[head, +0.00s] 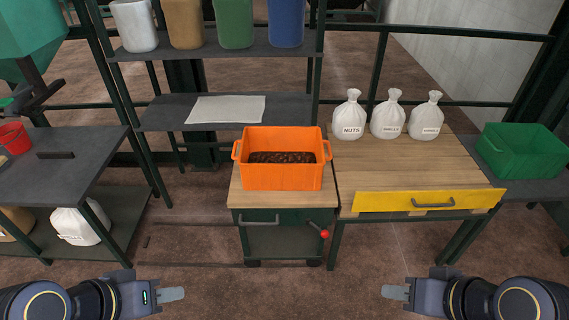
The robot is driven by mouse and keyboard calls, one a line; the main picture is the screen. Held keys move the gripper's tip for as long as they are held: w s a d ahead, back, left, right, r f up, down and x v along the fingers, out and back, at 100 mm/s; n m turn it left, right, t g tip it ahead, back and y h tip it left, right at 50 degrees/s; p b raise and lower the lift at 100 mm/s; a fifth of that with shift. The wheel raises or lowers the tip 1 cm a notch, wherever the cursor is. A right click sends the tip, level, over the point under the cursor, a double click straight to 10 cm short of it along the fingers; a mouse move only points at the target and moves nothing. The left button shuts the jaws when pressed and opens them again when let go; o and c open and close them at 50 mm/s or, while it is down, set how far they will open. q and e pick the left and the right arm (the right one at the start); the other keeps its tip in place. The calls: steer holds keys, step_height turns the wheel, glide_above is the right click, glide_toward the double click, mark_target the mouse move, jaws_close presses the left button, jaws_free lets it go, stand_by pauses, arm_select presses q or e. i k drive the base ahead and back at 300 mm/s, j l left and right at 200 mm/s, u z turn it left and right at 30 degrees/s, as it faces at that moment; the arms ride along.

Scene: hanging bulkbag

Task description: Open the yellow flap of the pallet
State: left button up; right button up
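The yellow flap (430,200) is a long panel with a dark bar handle (433,203) along the front edge of the wooden-topped pallet table (400,165), at the right. It appears upright against that front edge. My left gripper (172,295) is low at the left, over the floor. My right gripper (394,292) is low at the right, below and in front of the flap and apart from it. Each gripper shows as a single grey finger shape from the side, so I cannot tell whether they are open or shut. Nothing shows held in either.
An orange crate (282,176) with dark contents stands on a small cart (283,232) with a red-knobbed lever. Three white sacks (388,119) stand on the pallet's back. A green crate (522,150) is at right. Shelves stand left and behind. Open floor lies in front.

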mark_target(422, 200)
steer(key=z, duration=1.3)
steer(key=i+l, duration=0.1)
steer(key=i, duration=0.6)
steer(key=i+l+u, duration=0.1)
steer(key=i, duration=0.65)
